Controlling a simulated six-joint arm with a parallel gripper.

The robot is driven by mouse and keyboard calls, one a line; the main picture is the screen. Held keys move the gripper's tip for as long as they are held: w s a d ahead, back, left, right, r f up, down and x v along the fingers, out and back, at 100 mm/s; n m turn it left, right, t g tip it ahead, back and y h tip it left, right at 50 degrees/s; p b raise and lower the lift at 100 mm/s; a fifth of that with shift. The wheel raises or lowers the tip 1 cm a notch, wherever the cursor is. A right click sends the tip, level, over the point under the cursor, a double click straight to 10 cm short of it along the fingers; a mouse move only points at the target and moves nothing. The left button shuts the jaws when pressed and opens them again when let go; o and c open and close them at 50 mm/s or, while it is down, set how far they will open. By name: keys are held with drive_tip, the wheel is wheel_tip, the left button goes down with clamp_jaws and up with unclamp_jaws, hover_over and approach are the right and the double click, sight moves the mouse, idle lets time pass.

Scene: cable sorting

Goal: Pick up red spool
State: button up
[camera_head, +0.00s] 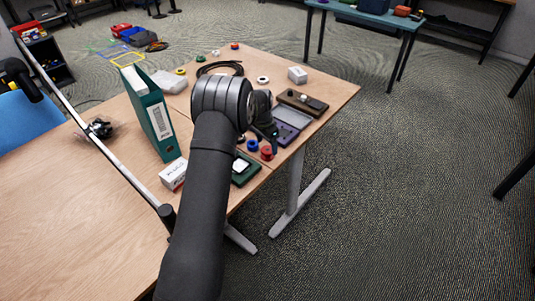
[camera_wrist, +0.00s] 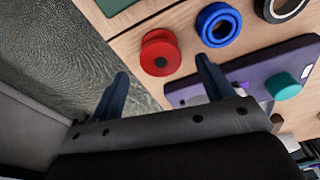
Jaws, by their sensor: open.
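The red spool (camera_wrist: 160,53) sits on the wooden table near its edge, close to the upper middle of the wrist view. It also shows in the head view (camera_head: 267,153), just right of my arm. My gripper (camera_wrist: 162,85) is open, and its two dark blue fingers are spread with nothing between them. In the wrist view the spool appears beyond the fingertips, between their lines and apart from both. In the head view my wrist hides part of the table around it, and only part of my gripper shows.
A blue spool (camera_wrist: 218,25) stands close beside the red one. A purple tray (camera_wrist: 245,68) holding a teal piece (camera_wrist: 286,86) lies right of the fingers. A green binder (camera_head: 150,115) stands left of my arm. The table edge drops to carpet close by.

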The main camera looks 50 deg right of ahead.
sight(267, 150)
drive_tip(key=f, duration=0.4)
drive_tip(key=shift+d+f, duration=0.25)
drive_tip(key=shift+f, duration=0.15)
drive_tip(key=c, duration=1.1)
drive_tip(key=shift+o, duration=0.2)
